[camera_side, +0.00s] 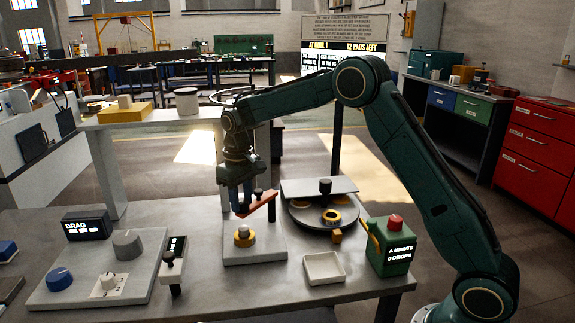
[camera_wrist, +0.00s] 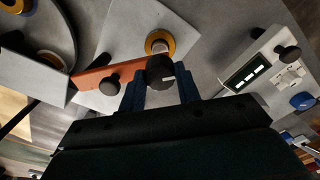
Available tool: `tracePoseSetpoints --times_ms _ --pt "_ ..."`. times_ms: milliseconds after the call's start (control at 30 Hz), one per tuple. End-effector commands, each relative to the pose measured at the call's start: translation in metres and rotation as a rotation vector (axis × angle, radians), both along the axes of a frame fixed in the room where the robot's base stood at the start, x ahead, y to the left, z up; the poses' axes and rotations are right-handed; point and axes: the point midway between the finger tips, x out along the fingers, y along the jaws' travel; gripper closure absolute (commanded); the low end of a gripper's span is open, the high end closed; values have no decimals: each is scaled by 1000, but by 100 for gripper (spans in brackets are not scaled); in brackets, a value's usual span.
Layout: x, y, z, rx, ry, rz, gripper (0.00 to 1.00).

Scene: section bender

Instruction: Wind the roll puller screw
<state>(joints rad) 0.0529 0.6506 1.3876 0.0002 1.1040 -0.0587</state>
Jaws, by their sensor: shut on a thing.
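The roll puller appears to be the pale grey plate (camera_side: 268,250) with an orange bar (camera_side: 264,204) above it. The orange bar (camera_wrist: 92,78) also shows in the wrist view, with a small black knob (camera_wrist: 110,84) partway along it. My gripper (camera_side: 241,208) points down at the bar's near end. In the wrist view, my blue fingers (camera_wrist: 160,88) are shut on a round black knob (camera_wrist: 161,70) with a white mark. The screw itself is hidden beneath the knob and bar. A yellow-ringed post (camera_side: 244,236) stands on the plate in front of my gripper.
A round dark turntable (camera_side: 300,214) with yellow rings sits right of the plate. An empty white tray (camera_side: 324,268) and a green box with a red button (camera_side: 391,245) stand front right. A dial panel (camera_side: 103,270) and a small display unit (camera_side: 174,260) stand left.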

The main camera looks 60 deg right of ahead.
Motion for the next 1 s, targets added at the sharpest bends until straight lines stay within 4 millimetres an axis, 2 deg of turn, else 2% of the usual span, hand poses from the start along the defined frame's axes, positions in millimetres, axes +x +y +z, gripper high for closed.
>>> tracePoseSetpoints --times_ms 1000 --pt "1 1 1 0 -3 966 90"
